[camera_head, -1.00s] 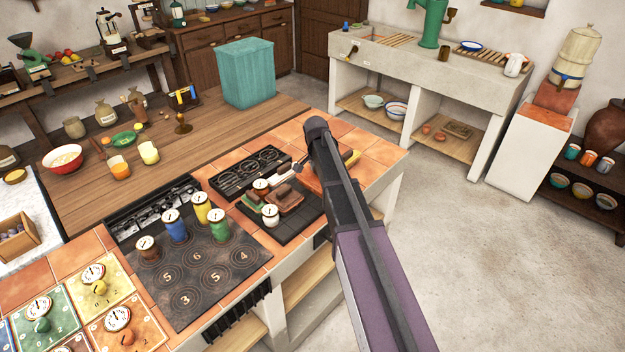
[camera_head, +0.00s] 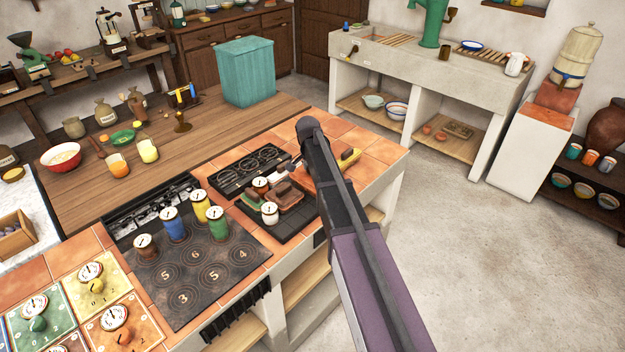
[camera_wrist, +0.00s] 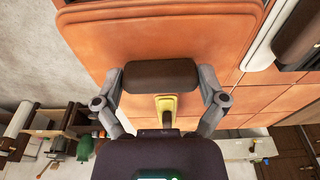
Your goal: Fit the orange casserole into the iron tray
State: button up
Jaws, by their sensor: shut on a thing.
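The orange casserole (camera_wrist: 150,35) fills the top of the wrist view as a broad orange shape with rounded corners. My gripper (camera_wrist: 162,76) has a finger at each end of its dark brown handle and is shut on it. In the head view my arm hides the fingers and most of the casserole. The dark iron tray (camera_head: 283,236) lies on the tiled counter to the left of my arm, with several small pots and white-topped pieces in it or on it. I cannot tell how far the casserole is above the counter.
A yellow-handled piece (camera_head: 349,157) lies on the tiles right of my arm. A dark rack with rings (camera_head: 247,181) lies behind the tray. The hob (camera_head: 186,303), with several coloured canisters (camera_head: 172,226), is to the left. The counter's right edge drops to open floor (camera_head: 455,255).

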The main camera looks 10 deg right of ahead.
aim_at(310, 178)
jog(key=shift+f+b, duration=0.6)
jog(key=shift+f, duration=0.35)
jog(key=shift+f, duration=0.1)
jog(key=o, duration=1)
jog(key=shift+r, duration=0.2)
jog(key=r+p, duration=0.4)
jog(key=a+r+p, duration=0.1)
jog(key=r+p, duration=0.3)
jog(key=s+r+p, duration=0.1)
jog(key=r+p, duration=0.2)
jog(key=p, duration=0.1)
jog(key=shift+a+r, duration=0.25)
jog(key=shift+r, duration=0.15)
jog(key=s+n, duration=0.3)
jog(key=s, duration=0.6)
jog(key=s+n+y, duration=0.1)
jog(key=s+n, duration=0.3)
jog(key=s, duration=0.5)
jog(key=s+d+n+g, duration=0.1)
jog(key=s+n, duration=0.2)
jog(key=s, duration=0.7)
jog(key=shift+f+n, duration=0.15)
jog(key=shift+n, duration=0.25)
